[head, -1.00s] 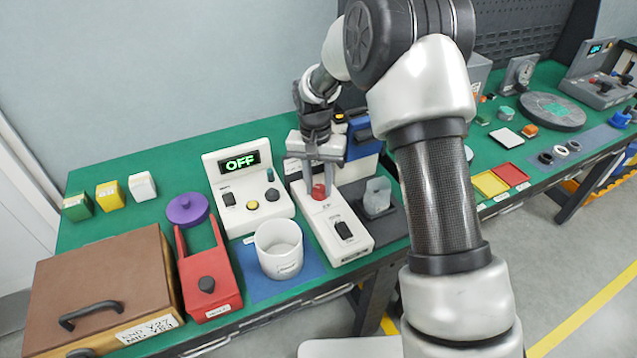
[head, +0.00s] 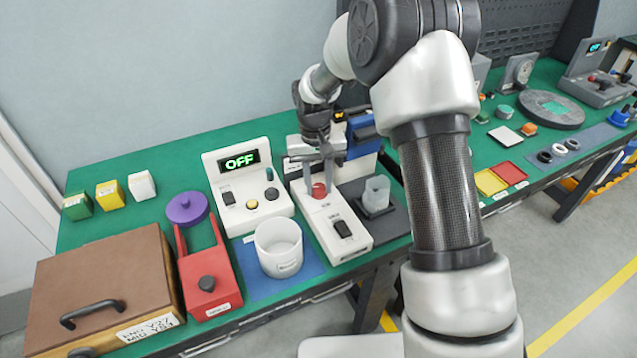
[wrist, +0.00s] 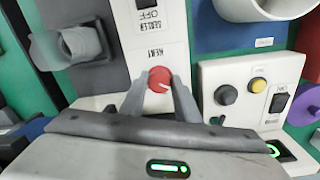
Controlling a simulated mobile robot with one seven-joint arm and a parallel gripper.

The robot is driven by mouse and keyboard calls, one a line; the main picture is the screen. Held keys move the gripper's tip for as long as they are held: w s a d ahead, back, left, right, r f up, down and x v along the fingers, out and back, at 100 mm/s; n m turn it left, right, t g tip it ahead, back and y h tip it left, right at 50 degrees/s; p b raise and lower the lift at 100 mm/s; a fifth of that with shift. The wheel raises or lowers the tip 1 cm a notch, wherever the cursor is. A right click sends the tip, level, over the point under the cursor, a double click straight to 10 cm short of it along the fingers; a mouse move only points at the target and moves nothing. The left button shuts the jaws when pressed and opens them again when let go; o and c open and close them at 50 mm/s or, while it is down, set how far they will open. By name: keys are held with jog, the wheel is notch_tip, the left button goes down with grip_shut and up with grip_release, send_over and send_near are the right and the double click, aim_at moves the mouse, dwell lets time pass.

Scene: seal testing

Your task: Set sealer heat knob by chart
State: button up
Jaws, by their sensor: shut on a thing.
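The sealer (head: 335,232) is a long white box on the green bench in the head view. Its red heat knob (wrist: 159,79) has a white pointer line and sits beside the printed word HEAT, which appears upside down in the wrist view. My gripper (head: 319,186) reaches down from above and is shut on the red knob, one finger on each side. The sealer's black rocker switch (head: 342,228) is near its front end, with OFF printed by it in the wrist view. I cannot make out a heat chart.
A white tester (head: 226,193) with a green OFF display stands left of the sealer. A white cup (head: 279,246) sits on a blue mat in front of it. A red press (head: 208,276) and brown box (head: 105,275) stand left.

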aim_at(316, 188)
jog(key=o, duration=1)
jog(key=shift+o, duration=0.2)
jog(key=shift+r, duration=0.1)
notch_tip(316, 188, up, 17)
jog(key=p, duration=0.1)
jog(key=shift+a+r+p, duration=0.15)
jog(key=shift+a+p, duration=0.25)
jog(key=s+d+r+t+p, duration=0.1)
jog(key=s+d+r+p, duration=0.15)
jog(key=r, duration=0.35)
jog(key=s+d+r+t+p, duration=0.1)
jog(key=s+d+r, duration=0.1)
jog(key=s+r, duration=0.25)
jog(key=s+d+r+t+p, duration=0.1)
jog(key=s+d+r+p, duration=0.2)
jog(key=s, duration=0.7)
jog(key=s+d+r+m+t+p, duration=0.1)
jog(key=s+d+r+t+p, duration=0.1)
jog(key=s, duration=0.9)
notch_tip(316, 188, up, 4)
jog(key=shift+d+f+t+y+p, duration=0.15)
jog(key=shift+d+t+y+p, duration=0.25)
jog(key=shift+d, duration=0.65)
